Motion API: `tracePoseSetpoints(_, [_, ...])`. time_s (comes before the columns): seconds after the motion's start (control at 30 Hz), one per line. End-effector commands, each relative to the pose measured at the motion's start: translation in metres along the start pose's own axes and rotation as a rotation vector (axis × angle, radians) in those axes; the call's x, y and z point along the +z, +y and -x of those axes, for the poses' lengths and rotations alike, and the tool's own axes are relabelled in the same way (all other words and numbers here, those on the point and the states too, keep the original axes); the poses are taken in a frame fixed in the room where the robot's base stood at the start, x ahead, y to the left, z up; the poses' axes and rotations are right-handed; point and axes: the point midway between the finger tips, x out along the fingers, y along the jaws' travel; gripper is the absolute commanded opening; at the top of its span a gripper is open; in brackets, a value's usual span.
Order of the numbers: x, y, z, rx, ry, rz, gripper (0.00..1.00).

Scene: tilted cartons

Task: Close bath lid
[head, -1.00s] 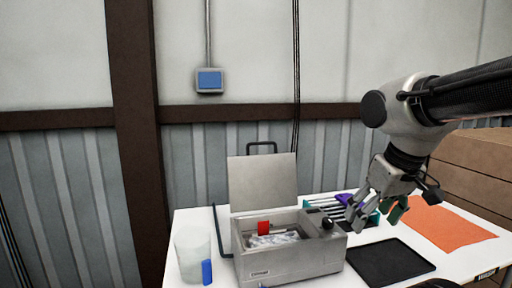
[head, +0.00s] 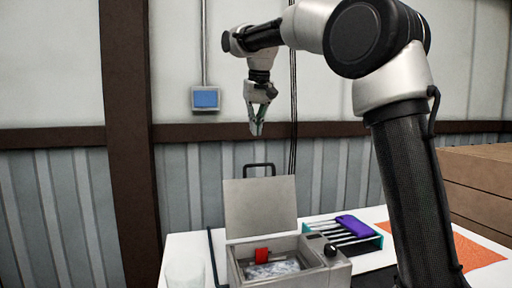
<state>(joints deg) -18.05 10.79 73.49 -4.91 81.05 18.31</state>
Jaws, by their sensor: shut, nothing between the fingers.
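The bath (head: 290,274) is a grey metal box on the white table, with a dark knob on its right top. Its lid (head: 260,209) stands open and upright at the back, with a dark handle (head: 259,167) on its upper edge. A red item (head: 262,254) and a pale, glassy surface show inside the bath. My gripper (head: 256,130) is shut and empty, pointing down. In the picture it is just above the lid's handle and apart from it; how far in front or behind I cannot tell.
A teal rack (head: 374,243) with a purple item (head: 354,226) stands right of the bath. A clear beaker (head: 185,270) is at the left front. An orange sheet (head: 476,252) lies at the right. A corrugated wall is behind; cartons (head: 480,190) stand at right.

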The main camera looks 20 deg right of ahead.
Motion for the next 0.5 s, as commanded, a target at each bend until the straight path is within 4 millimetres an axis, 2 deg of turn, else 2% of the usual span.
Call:
tracePoseSetpoints(0.17, [0.001,0.001,-0.023,0.000,-0.001,-0.003,0.00])
tracePoseSetpoints(0.5, [0.001,0.001,-0.096,0.000,0.000,-0.001,0.00])
